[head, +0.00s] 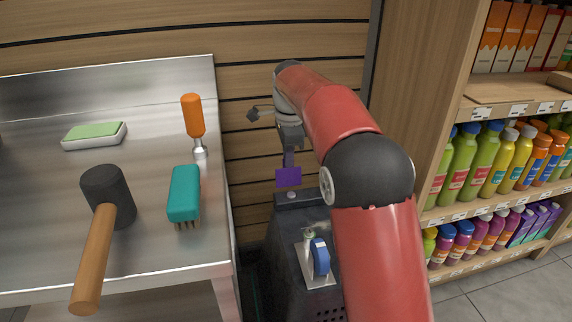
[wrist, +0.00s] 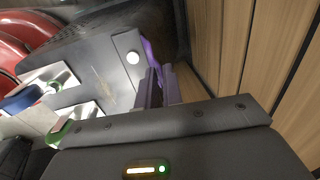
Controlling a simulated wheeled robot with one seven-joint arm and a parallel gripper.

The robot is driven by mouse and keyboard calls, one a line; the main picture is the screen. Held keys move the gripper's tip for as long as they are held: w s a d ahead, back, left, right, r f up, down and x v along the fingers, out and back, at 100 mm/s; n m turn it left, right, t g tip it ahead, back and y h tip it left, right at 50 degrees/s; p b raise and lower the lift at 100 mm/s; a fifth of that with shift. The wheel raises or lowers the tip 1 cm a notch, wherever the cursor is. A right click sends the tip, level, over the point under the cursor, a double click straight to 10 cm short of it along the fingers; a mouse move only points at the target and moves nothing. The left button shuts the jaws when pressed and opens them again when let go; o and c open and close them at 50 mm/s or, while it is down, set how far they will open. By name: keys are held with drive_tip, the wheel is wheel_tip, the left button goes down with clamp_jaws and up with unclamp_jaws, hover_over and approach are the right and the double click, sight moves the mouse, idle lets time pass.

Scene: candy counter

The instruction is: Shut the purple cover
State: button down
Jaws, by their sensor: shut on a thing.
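The purple cover (head: 288,177) stands raised, roughly upright, at the back of a dark sloped box (head: 285,255). A round white button (head: 291,195) shows uncovered just in front of it. In the wrist view the purple cover (wrist: 150,52) is seen nearly edge-on beside the button (wrist: 132,57). My gripper (head: 288,161) reaches down from above to the cover. In the wrist view its fingers (wrist: 157,85) are closed together at the cover's edge; the exact contact is partly hidden.
The box also carries a blue lever (head: 319,257) and a green part (head: 309,234). A slatted wall (head: 255,160) stands close behind. A metal counter (head: 150,250) at left holds a mallet, brush, orange-handled tool and sponge. Stocked shelves (head: 500,205) stand at right.

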drive_tip(key=shift+s+d+f+t+b, duration=0.15)
drive_tip(key=shift+s+t+b, duration=0.7)
drive_tip(key=shift+b, duration=2.05)
drive_tip(key=shift+t+b, duration=0.25)
drive_tip(key=shift+b, duration=0.15)
drive_tip(key=shift+s+b, duration=0.1)
drive_tip(key=shift+b, duration=0.3)
drive_tip(key=shift+s+t+y+b, duration=0.15)
drive_tip(key=shift+t+y+b, duration=0.15)
drive_tip(key=shift+b, duration=0.3)
drive_tip(key=shift+s+d+f+b, duration=0.1)
drive_tip(key=shift+s+b, duration=0.1)
drive_tip(key=shift+b, duration=0.65)
drive_tip(key=c, duration=1.7)
unclamp_jaws()
drive_tip(key=shift+t, duration=0.3)
drive_tip(key=shift+r+p, duration=0.25)
drive_tip(key=shift+p, duration=0.05)
